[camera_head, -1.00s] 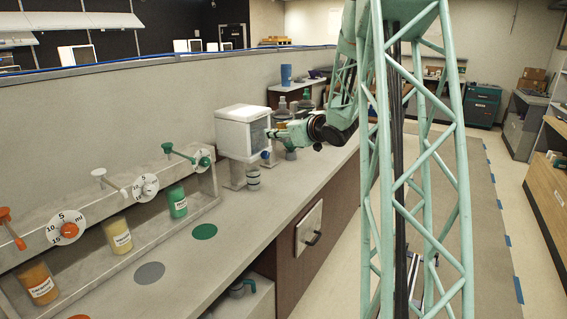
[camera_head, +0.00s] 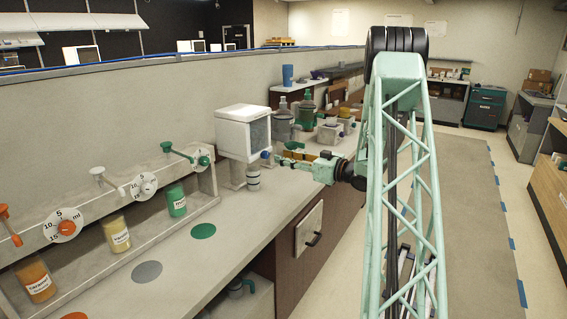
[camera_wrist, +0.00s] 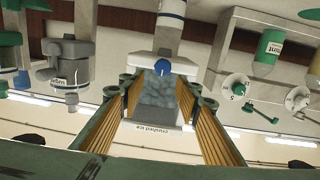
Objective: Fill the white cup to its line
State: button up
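In the wrist view, which is upside down, a white cylinder (camera_wrist: 171,8) with a blue band, apparently the cup, shows beyond the dispenser (camera_wrist: 157,112). A blue knob (camera_head: 266,155) sits on the dispenser's front, and it also shows in the wrist view (camera_wrist: 162,67). My gripper (camera_head: 281,157) is open and empty, facing the knob. In the wrist view the knob lies between the spread fingers (camera_wrist: 164,88), seemingly ahead of the tips. The cup's contents are hidden.
A dispenser rack with orange, yellow and green bottles (camera_head: 176,200) and dials stands at left. Grey (camera_head: 148,271) and green (camera_head: 203,231) discs lie on the counter (camera_head: 222,258). Jugs (camera_head: 306,110) and small machines stand behind my gripper. The counter's front is clear.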

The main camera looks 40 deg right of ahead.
aim_at(268, 156)
jog(key=shift+s+d+f+y, duration=0.1)
jog(key=shift+s+f+y, duration=0.2)
jog(key=shift+s+f, duration=0.3)
jog(key=shift+w+f, duration=0.1)
jog(key=shift+w, duration=0.1)
jog(key=shift+x, duration=4.35)
jog(key=c, duration=0.5)
jog(key=shift+c, duration=0.2)
